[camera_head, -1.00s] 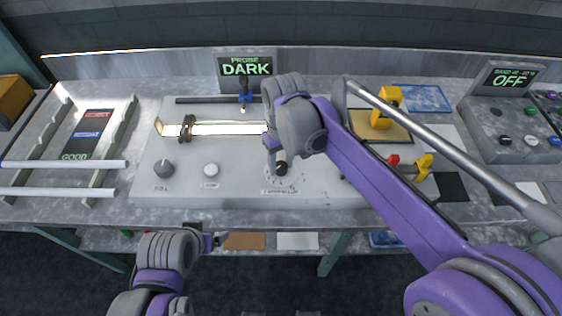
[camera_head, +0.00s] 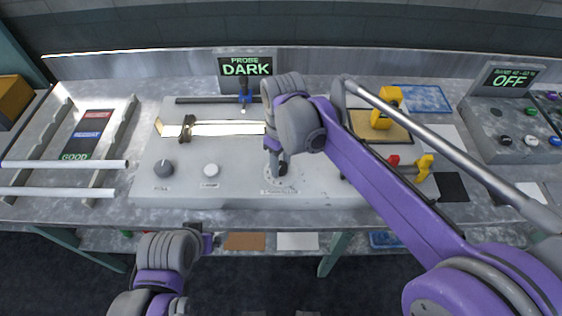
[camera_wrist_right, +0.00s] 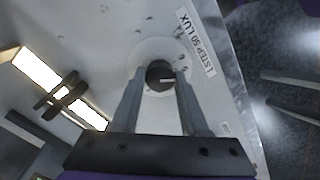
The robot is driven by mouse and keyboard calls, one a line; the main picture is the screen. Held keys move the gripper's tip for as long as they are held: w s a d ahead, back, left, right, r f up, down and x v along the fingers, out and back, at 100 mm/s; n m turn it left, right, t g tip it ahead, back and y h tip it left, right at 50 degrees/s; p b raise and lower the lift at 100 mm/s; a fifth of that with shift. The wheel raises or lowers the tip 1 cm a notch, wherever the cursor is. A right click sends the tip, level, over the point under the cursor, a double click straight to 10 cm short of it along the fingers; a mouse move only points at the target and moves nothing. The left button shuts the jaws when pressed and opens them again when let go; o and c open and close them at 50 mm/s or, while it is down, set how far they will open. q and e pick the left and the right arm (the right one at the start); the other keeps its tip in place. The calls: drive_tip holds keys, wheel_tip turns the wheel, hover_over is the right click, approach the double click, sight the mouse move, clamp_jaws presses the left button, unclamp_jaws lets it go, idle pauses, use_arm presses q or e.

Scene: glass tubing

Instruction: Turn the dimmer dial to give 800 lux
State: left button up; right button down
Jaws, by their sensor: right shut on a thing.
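The dimmer dial (camera_wrist_right: 159,76) is a small dark knob with a pale pointer line, set in a pale round scale on the grey console (camera_head: 240,190). In the head view the dial (camera_head: 281,170) shows just under my right gripper (camera_head: 277,160). In the wrist view the fingers of my right gripper (camera_wrist_right: 160,82) stand on either side of the dial and are shut on it. A label by the dial reads "1 STEP 50 LUX" (camera_wrist_right: 195,41). The probe display (camera_head: 247,68) reads "DARK". My left gripper (camera_head: 207,241) is at the lower left, below the bench edge; its jaws are unclear.
A grey knob (camera_head: 163,168) and a white button (camera_head: 211,170) sit left of the dial. A rack with white tubes (camera_head: 64,164) stands at the left. Yellow clamps (camera_head: 424,166) are at the right.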

sight(282, 165)
drive_tip(key=shift+c, duration=2.1)
unclamp_jaws()
drive_tip(key=shift+r, duration=0.15)
wheel_tip(282, 165, up, 11)
drive_tip(key=shift+w+f+p, duration=0.15)
drive_tip(key=shift+f+p, duration=0.05)
drive_tip(key=shift+p, duration=0.15)
drive_tip(key=shift+d, duration=0.1)
drive_tip(key=s+d+f+m+t, duration=0.1)
drive_tip(key=s+d+f, duration=0.1)
drive_tip(key=d, duration=0.1)
drive_tip(key=s+d+f+m+t, duration=0.1)
drive_tip(key=s+d+f+m, duration=0.1)
drive_tip(key=d, duration=0.1)
drive_tip(key=s+d+f+m, duration=0.1)
drive_tip(key=s+d+f, duration=0.1)
drive_tip(key=d, duration=0.2)
drive_tip(key=shift+s+m+t, duration=0.4)
drive_tip(key=s+d+f+m+t, duration=0.3)
drive_tip(key=s+d+f+m, duration=0.2)
drive_tip(key=s+d+f, duration=0.2)
wheel_tip(282, 165, down, 3)
drive_tip(key=s, duration=0.2)
drive_tip(key=shift+s+d, duration=0.2)
drive_tip(key=shift+s, duration=0.15)
